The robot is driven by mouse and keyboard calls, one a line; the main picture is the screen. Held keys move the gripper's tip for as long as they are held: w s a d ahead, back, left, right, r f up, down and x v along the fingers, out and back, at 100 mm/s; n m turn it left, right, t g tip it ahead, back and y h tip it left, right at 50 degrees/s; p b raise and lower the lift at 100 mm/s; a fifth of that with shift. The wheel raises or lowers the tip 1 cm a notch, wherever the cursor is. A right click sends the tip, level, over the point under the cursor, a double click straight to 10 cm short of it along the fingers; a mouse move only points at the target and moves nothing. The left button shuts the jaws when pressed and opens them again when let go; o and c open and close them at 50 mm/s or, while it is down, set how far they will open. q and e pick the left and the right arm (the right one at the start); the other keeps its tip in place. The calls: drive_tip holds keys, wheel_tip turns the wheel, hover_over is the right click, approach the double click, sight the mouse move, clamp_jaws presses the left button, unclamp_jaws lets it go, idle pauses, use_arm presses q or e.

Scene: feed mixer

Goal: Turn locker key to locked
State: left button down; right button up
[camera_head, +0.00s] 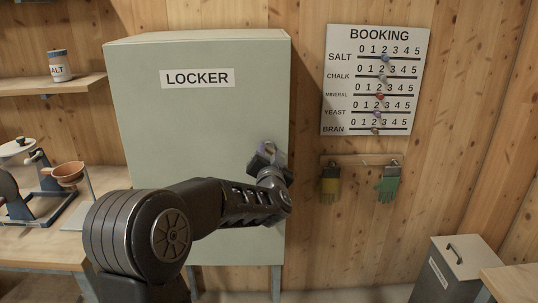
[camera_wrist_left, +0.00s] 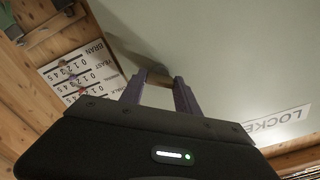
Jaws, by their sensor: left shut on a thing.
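The locker (camera_head: 190,120) is a pale green-grey cabinet with a LOCKER label, its door face closed. My left gripper (camera_head: 269,151) is at the right side of the locker front, about mid-height. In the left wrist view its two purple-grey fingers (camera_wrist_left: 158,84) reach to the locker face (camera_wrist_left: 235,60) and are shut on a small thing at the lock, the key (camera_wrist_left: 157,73). The key is mostly hidden between the fingertips, so its turn angle cannot be read. In the head view my gripper and arm cover the lock. My right gripper is not in view.
A BOOKING board (camera_head: 375,80) with sliders hangs right of the locker. Gloves (camera_head: 388,187) hang on a rack below it. A lidded grey bin (camera_head: 452,268) stands at lower right. A scale with an orange bowl (camera_head: 68,172) is on the left bench; a salt jar (camera_head: 59,66) is above.

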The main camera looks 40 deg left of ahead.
use_arm(q)
drive_tip(key=shift+f+n+b, duration=0.1)
drive_tip(key=shift+n+b, duration=1.75)
drive_tip(key=shift+n, duration=1.45)
drive_tip(key=c, duration=0.9)
unclamp_jaws()
drive_tip(key=shift+d, duration=0.1)
drive_tip(key=v, duration=0.7)
drive_tip(key=shift+s+d+b, duration=0.2)
drive_tip(key=shift+s+b, duration=0.1)
